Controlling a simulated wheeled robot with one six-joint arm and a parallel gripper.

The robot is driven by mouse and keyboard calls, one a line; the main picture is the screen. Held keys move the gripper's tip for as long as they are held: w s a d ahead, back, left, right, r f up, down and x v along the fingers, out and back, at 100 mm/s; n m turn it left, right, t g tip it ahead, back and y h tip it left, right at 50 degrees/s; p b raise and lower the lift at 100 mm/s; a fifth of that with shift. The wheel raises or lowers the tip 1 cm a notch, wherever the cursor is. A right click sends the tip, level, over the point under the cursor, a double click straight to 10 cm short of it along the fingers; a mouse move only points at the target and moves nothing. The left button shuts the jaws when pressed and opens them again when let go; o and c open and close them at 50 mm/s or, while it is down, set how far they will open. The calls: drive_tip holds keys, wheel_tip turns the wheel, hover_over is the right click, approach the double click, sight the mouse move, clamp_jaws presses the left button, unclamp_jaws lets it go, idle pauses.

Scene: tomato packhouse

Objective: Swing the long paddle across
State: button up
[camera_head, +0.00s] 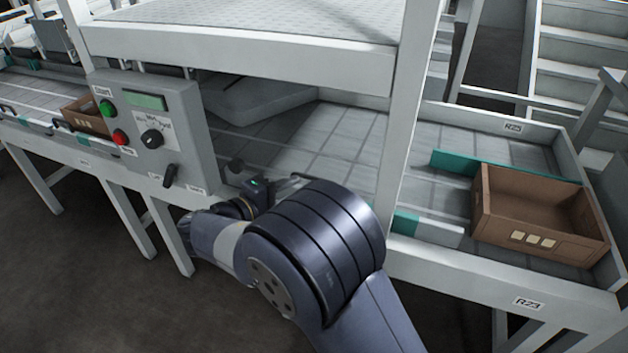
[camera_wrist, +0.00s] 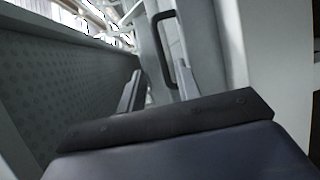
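Two teal-marked strips show in the head view, and I cannot tell for certain which is the long paddle. One is a long teal bar (camera_head: 505,166) standing on the belt at the right, behind a brown crate. The other is a grey-white bar with a teal end (camera_head: 430,226), partly hidden behind a white post and my arm. In the wrist view my gripper (camera_wrist: 158,82) has its two fingers apart with nothing seen between them. A black looped handle (camera_wrist: 165,45) on a grey part stands beyond the fingertips. In the head view my arm hides most of my gripper.
A grey control box (camera_head: 150,130) with buttons, a dial and a lever (camera_head: 170,176) stands left of my arm. A brown crate (camera_head: 540,225) sits at the right, another (camera_head: 85,115) at the left. A white post (camera_head: 405,120) rises beside my arm.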

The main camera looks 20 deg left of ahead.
drive_tip(key=b+x, duration=0.2)
drive_tip(key=x, duration=0.6)
drive_tip(key=shift+w+d+f, duration=0.1)
drive_tip(key=shift+w+d, duration=0.1)
drive_tip(key=shift+w, duration=0.1)
drive_tip(key=shift+c, duration=0.5)
clamp_jaws()
